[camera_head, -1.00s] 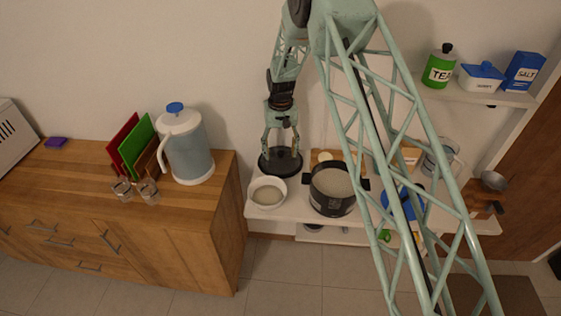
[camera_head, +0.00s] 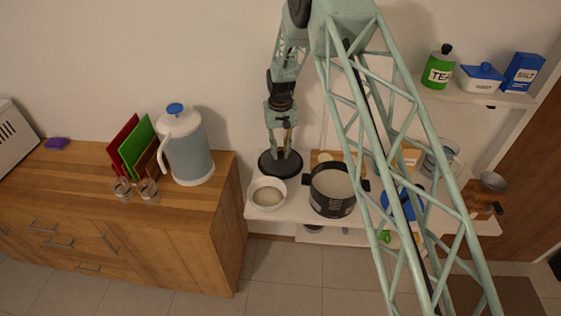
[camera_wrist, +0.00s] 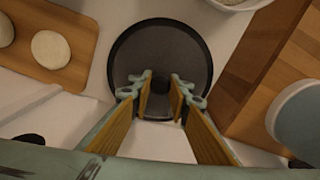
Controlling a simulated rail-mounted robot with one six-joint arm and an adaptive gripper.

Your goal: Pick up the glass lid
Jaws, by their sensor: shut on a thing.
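The glass lid (camera_head: 269,170) is a dark round disc on the white counter, beside the wooden cabinet. It also shows in the wrist view (camera_wrist: 125,60) as a dark grey disc with a small dark knob (camera_wrist: 160,84) in its middle. My gripper (camera_head: 281,151) points down over the middle of the lid. In the wrist view its yellow-padded fingers (camera_wrist: 160,85) stand on both sides of the knob, shut on it. The lid looks to be resting on the counter. The fingers partly hide the knob.
A white bowl (camera_head: 268,193) stands close in front of the lid, and a dark pot (camera_head: 332,205) with pale contents stands to its right. A board with round pale pieces (camera_wrist: 50,47) lies near the lid. The wooden cabinet (camera_head: 215,190) and jug (camera_head: 188,150) are on the left.

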